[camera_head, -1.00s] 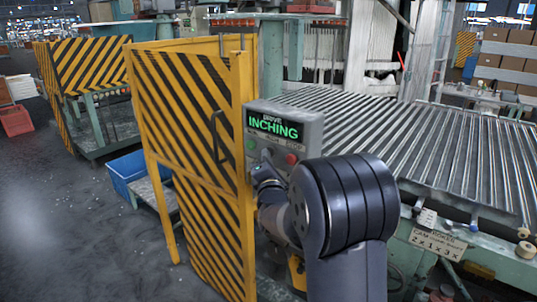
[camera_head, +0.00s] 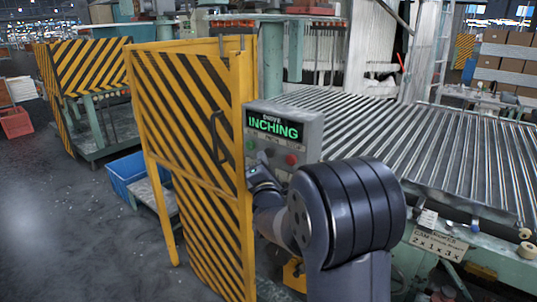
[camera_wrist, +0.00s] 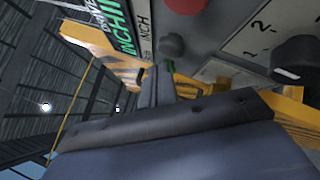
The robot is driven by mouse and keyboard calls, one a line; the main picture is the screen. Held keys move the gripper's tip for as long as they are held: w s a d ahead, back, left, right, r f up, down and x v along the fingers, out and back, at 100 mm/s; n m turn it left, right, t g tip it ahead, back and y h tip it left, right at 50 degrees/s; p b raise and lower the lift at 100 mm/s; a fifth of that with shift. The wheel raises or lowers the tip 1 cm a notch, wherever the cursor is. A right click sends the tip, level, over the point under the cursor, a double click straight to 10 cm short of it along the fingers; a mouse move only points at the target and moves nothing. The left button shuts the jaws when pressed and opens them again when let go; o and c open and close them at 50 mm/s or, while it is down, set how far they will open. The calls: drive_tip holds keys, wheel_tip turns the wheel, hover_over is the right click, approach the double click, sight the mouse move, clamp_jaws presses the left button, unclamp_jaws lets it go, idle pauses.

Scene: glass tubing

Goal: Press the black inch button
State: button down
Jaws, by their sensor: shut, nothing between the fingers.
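The grey control box (camera_head: 312,136) stands beside the yellow-black gate, its green-lit display (camera_head: 275,127) reading INCHING. A red button (camera_head: 291,159) shows on its face; it also shows in the wrist view (camera_wrist: 172,47), near an INCH label (camera_wrist: 146,22). My gripper (camera_head: 262,157) is shut and empty, with its fingertips at the box face, left of the red button. In the wrist view the shut fingers (camera_wrist: 157,74) point at the panel below the INCH label. Contact with the panel cannot be told.
The striped gate (camera_head: 190,130) stands close on the left of my gripper. A roller conveyor (camera_head: 430,150) stretches behind and right. A black knob (camera_wrist: 298,58) sits on the panel beside numbers. A blue bin (camera_head: 127,170) is on the floor at left.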

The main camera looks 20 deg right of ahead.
drive_tip(key=s+a, duration=0.1)
drive_tip(key=a, duration=0.1)
drive_tip(key=s+a, duration=0.2)
drive_tip(key=shift+b, duration=0.4)
idle(0.4)
drive_tip(key=p, duration=0.1)
drive_tip(key=w+d+p, duration=0.1)
drive_tip(key=shift+d+r+p, duration=0.1)
drive_tip(key=shift+r+p, duration=0.15)
drive_tip(key=shift+p, duration=0.05)
drive_tip(key=shift+p, duration=0.85)
drive_tip(key=s+a, duration=0.2)
drive_tip(key=a, duration=0.1)
drive_tip(key=s+a+b, duration=0.1)
drive_tip(key=shift+s+a+f, duration=0.1)
drive_tip(key=shift+a+f, duration=0.1)
drive_tip(key=shift+f, duration=0.05)
